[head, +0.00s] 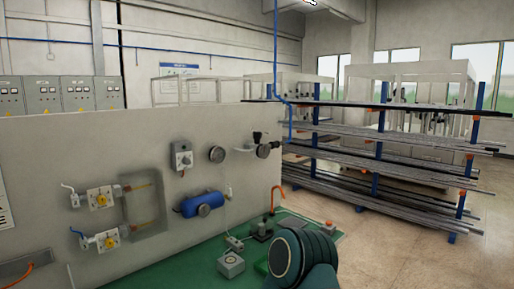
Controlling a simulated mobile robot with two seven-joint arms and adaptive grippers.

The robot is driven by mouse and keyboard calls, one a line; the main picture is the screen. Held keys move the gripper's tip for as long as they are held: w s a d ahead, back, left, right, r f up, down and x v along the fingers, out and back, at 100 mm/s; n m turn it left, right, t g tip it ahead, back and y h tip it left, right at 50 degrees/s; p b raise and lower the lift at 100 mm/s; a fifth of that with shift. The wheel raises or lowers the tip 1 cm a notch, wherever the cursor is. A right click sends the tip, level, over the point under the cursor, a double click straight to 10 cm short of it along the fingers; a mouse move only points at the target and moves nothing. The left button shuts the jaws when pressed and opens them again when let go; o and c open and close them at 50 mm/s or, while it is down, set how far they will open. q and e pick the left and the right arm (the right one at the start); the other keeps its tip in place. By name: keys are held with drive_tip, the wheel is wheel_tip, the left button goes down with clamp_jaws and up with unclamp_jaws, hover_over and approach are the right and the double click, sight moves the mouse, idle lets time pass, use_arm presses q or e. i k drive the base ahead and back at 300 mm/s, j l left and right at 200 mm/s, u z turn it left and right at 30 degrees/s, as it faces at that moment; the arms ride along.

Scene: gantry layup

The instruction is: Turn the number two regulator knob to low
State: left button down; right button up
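On a pale upright panel, two white fittings with yellow knobs sit one above the other at the left. The upper yellow knob (100,200) and the lower yellow knob (109,242) are both small in the head view. Their labels and pointer settings are too small to read, so I cannot tell which is number two. Each fitting has a hose at its left end. Neither gripper shows in this view. Only a dark teal rounded part of my arm shows at the bottom, right of the middle, well apart from both knobs.
The panel (45,150) also carries a blue cylinder (203,204), a grey switch box (182,156) and a round dial (217,154). A green bench top (190,262) below holds a small grey box (231,264). A rack of long bars (375,165) stands behind right.

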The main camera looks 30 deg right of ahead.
sight(257, 135)
drive_tip(key=l+u, duration=0.2)
drive_tip(key=l, duration=0.35)
drive_tip(key=k+l+u, duration=0.15)
drive_tip(key=l, duration=0.4)
drive_tip(key=l+u, duration=0.2)
drive_tip(key=l, duration=0.35)
drive_tip(key=k, duration=0.05)
